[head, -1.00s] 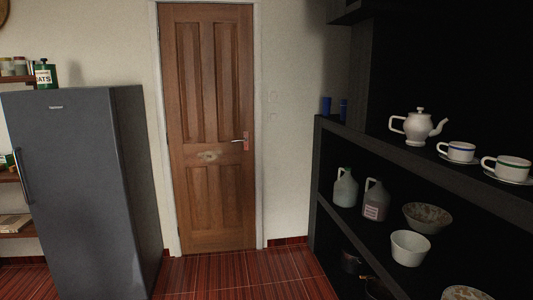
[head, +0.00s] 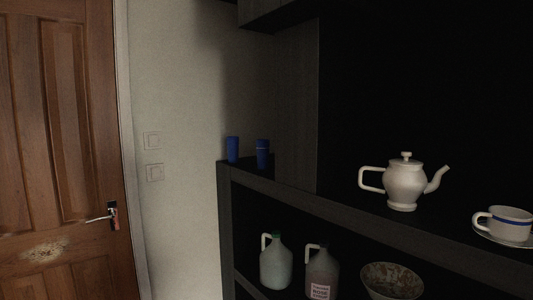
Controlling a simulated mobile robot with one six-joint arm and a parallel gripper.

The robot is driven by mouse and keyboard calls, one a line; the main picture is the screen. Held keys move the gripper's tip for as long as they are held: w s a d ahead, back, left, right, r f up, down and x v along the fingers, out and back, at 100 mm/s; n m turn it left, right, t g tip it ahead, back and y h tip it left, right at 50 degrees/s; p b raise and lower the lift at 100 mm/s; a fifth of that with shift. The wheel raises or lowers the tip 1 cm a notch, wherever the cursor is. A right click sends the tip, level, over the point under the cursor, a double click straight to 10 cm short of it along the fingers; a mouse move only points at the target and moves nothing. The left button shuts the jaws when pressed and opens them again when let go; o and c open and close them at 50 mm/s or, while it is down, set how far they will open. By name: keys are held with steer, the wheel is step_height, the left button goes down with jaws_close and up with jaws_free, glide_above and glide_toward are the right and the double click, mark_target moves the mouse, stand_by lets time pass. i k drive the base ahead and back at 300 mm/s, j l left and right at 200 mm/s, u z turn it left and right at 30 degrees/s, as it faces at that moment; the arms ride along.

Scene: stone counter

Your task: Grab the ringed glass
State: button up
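Two blue glasses stand upright on the left end of the dark counter shelf in the head view. The right one (head: 263,154) has a thin light ring around it near the middle, so it is the ringed glass. The left one (head: 233,150) looks plain, and a small gap parts the two. My gripper is not in view.
A white teapot (head: 403,184) stands further right on the same shelf (head: 345,200), with a cup on a saucer (head: 507,225) beyond it. Jugs (head: 276,264) and a bowl (head: 391,281) sit on the shelf below. A wooden door (head: 60,150) is at left; a dark cabinet (head: 278,14) hangs above.

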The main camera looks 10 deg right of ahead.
mark_target(262, 145)
steer(key=i+j+z, duration=0.3)
steer(key=i+j, duration=0.25)
steer(key=i+j+z, duration=0.15)
steer(key=i+j, duration=0.2)
steer(key=i+j+z, duration=0.15)
steer(key=i+j, duration=0.15)
steer(key=i+j+z, duration=0.15)
steer(key=j, duration=0.25)
steer(key=i+j+z, duration=0.15)
steer(key=i+j, duration=0.15)
steer(key=j, duration=0.15)
steer(key=i+j+z, duration=0.15)
steer(key=j, duration=0.25)
steer(key=i, duration=0.1)
